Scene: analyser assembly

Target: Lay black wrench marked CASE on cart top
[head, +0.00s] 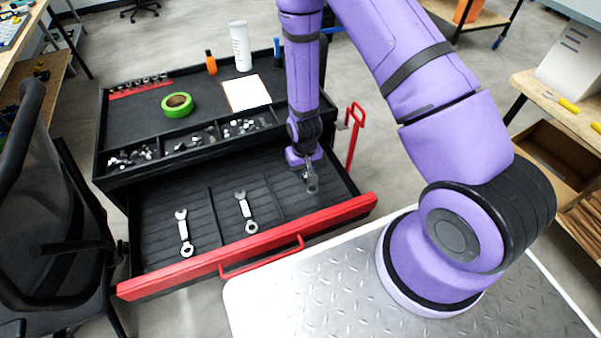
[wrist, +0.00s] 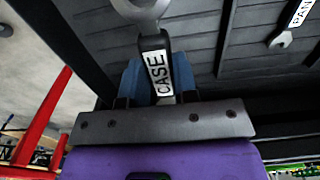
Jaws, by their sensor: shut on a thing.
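My gripper (head: 309,168) is low over the right part of the open drawer (head: 160,200). In the wrist view its blue fingers (wrist: 157,78) are shut on the wrench marked CASE (wrist: 155,45). The wrench has a white label on a dark handle and a grey head pointing away from the gripper. In the head view only a small grey part of it (head: 312,188) shows below the gripper. I cannot tell whether it touches the drawer floor. The black cart top (head: 205,92) is behind the drawer, up and left of my gripper.
Two silver wrenches (head: 183,232) (head: 245,213) lie in the drawer; one wrench's label reads PAN in the wrist view (wrist: 285,38). Green tape (head: 177,104), a paper (head: 246,93), an orange bottle (head: 211,63), a white bottle (head: 241,47) and sockets (head: 140,85) occupy the cart top, with bare patches between.

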